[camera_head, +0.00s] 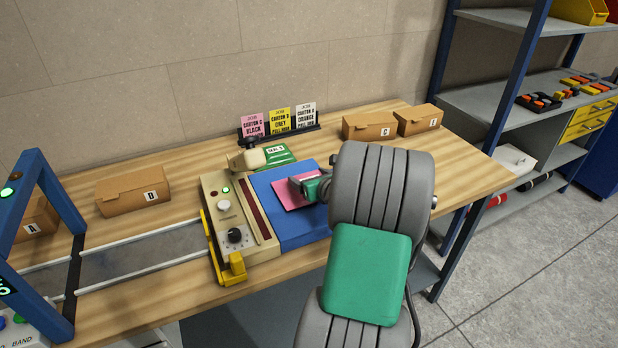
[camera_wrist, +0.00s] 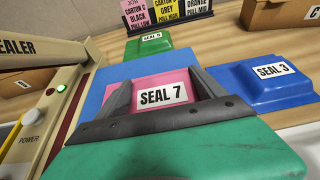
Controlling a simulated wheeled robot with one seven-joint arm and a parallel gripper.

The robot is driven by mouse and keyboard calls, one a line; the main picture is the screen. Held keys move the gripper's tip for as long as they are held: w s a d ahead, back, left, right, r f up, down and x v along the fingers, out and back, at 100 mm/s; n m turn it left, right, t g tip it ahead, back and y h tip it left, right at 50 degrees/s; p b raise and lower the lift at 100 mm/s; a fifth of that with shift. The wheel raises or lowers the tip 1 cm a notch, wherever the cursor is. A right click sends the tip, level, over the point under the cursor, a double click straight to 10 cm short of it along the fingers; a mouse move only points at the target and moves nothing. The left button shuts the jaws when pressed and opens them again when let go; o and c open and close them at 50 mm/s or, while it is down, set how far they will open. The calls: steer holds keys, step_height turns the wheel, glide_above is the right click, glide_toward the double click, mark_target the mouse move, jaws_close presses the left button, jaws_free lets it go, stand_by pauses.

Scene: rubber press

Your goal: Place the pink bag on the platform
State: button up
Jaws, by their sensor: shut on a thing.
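The pink bag (camera_head: 287,197), labelled SEAL 7, is over the blue platform (camera_head: 301,232) beside the beige sealer (camera_head: 230,215). In the wrist view the pink bag (camera_wrist: 150,80) sits between the two grey fingers of my gripper (camera_wrist: 163,92), which is shut on it. The bag looks level and flat with the platform (camera_wrist: 112,72) around it. I cannot tell whether it touches the platform or is slightly above it. My arm hides the platform's right part in the head view, and my gripper's body hides the bag's near part in the wrist view.
A green bag (camera_wrist: 148,42) lies behind the platform. A blue bag labelled SEAL 3 (camera_wrist: 250,98) lies to its right. Cartons (camera_head: 369,126) and a card stand (camera_head: 280,132) line the back. The sealer's yellow-trimmed side and rails (camera_head: 140,270) are at left.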

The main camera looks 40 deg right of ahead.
steer(key=shift+f, duration=0.35)
steer(key=o, duration=1.5)
steer(key=shift+c, duration=0.2)
steer(key=shift+r, duration=0.25)
steer(key=v, duration=1.2)
steer(key=shift+f+b, duration=0.2)
steer(key=shift+b, duration=0.15)
